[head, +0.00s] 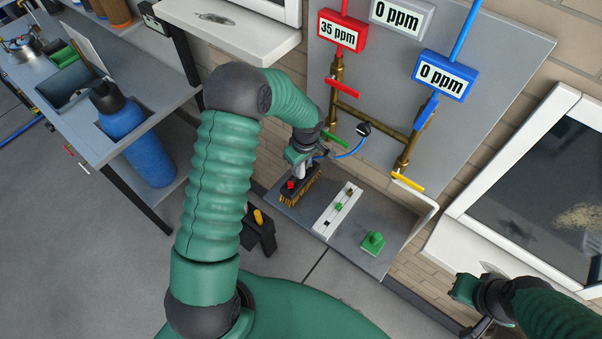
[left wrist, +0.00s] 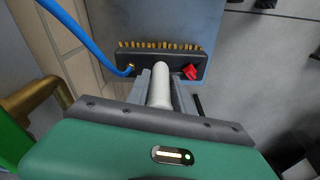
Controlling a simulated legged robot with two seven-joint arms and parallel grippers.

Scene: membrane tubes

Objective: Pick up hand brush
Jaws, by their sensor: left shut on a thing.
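The hand brush has a dark block with yellow-brown bristles (head: 299,188) and sits at the left end of the grey shelf in the head view. In the left wrist view the brush block (left wrist: 184,64) shows with a row of bristles, a red piece on it and a pale handle (left wrist: 161,88). My left gripper (head: 298,160) is shut on the brush handle; its fingers (left wrist: 160,93) lie on both sides of the handle. Whether the bristles touch the shelf I cannot tell. My right gripper (head: 468,305) is at the lower right, away from the brush; its jaw state is unclear.
The grey shelf (head: 346,250) also holds a white strip (head: 338,210) and a green block (head: 373,243). Brass pipes with valves (head: 372,118) and a blue hose (head: 352,151) are close behind my left gripper. A workbench with a blue cylinder (head: 122,117) stands at left.

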